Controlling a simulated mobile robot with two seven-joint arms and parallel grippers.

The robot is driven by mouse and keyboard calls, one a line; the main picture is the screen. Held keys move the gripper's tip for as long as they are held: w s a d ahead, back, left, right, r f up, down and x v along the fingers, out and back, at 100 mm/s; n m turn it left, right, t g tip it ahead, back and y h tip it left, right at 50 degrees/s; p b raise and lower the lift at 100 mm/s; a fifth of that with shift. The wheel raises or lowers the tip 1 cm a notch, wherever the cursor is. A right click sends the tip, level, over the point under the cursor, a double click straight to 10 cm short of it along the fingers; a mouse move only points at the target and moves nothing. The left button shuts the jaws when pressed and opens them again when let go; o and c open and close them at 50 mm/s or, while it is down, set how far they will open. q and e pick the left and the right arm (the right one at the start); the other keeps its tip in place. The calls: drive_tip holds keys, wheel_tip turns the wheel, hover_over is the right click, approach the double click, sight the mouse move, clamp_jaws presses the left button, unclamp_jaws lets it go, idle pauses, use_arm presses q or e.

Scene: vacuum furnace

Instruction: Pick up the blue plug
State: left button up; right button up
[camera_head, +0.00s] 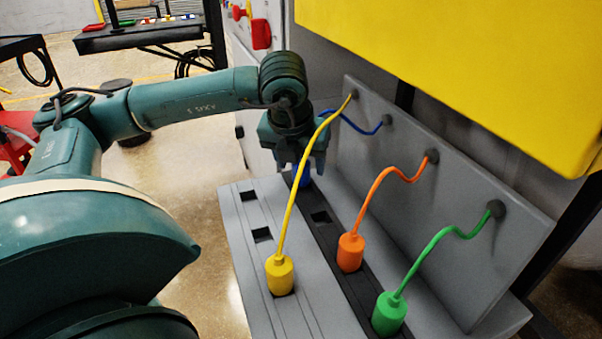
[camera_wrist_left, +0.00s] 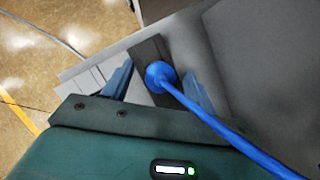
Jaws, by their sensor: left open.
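The blue plug (camera_head: 305,181) stands at the far end of the dark strip of the grey panel, mostly hidden by my left gripper in the head view. Its blue cable (camera_head: 352,123) runs to a round grommet on the upright plate. My left gripper (camera_head: 303,172) points down over the plug with its fingers apart. In the left wrist view, the top of the blue plug (camera_wrist_left: 159,76) lies between the two open fingers of my left gripper (camera_wrist_left: 158,86), with a gap on both sides. The cable runs to the lower right there. My right gripper is not in view.
A yellow plug (camera_head: 280,274), an orange plug (camera_head: 350,252) and a green plug (camera_head: 389,314) stand nearer on the panel (camera_head: 238,215). The yellow cable (camera_head: 298,195) passes in front of my gripper. Empty square sockets lie left of it. The upright grey plate (camera_head: 455,230) is to the right.

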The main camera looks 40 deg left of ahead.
use_arm(q)
drive_tip(key=shift+w+a+f, duration=0.15)
drive_tip(key=shift+w+f, duration=0.1)
drive_tip(key=shift+f, duration=0.35)
drive_tip(key=shift+c, duration=0.5)
drive_tip(key=c, duration=1)
drive_tip(key=shift+o, duration=0.2)
drive_tip(key=shift+r, duration=0.1)
